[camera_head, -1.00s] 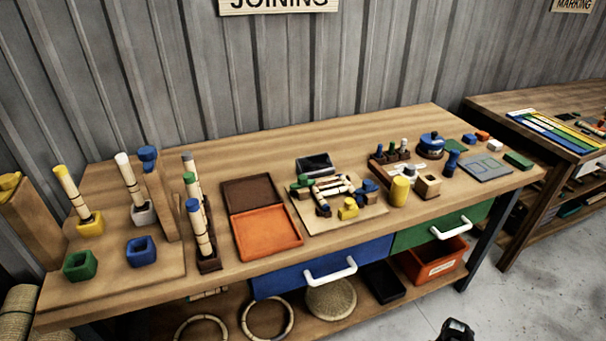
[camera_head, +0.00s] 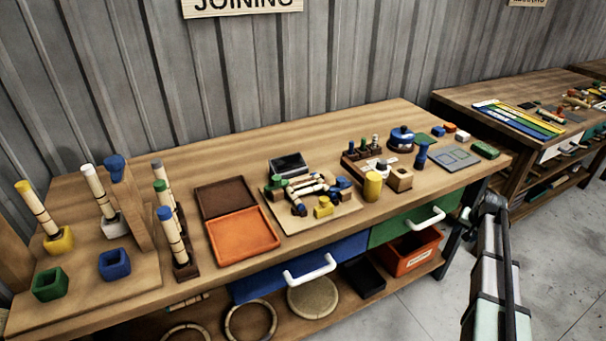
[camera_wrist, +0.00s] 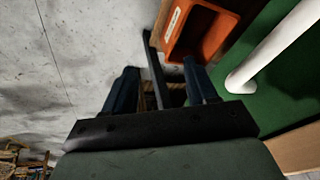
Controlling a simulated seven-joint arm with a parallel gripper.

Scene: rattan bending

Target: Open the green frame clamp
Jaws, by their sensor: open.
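The green frame clamp (camera_head: 275,190) is small in the head view, at the left end of the rattan frame (camera_head: 306,187) on a light wooden board. Whether its jaw is open or shut is too small to tell. A yellow clamp (camera_head: 323,207) and a blue clamp (camera_head: 342,184) sit around the same frame. My gripper (camera_wrist: 162,82) is open and empty in the wrist view, its two dark fingers spread apart. It is in front of the bench by the green drawer, well right of the clamp. The clamp is not in the wrist view.
The green drawer (camera_head: 410,233) has a white handle, which is close on the right in the wrist view (camera_wrist: 275,45). An orange bin (camera_wrist: 198,32) is under the bench. A yellow cylinder (camera_head: 372,186) and wooden block (camera_head: 399,179) stand right of the board.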

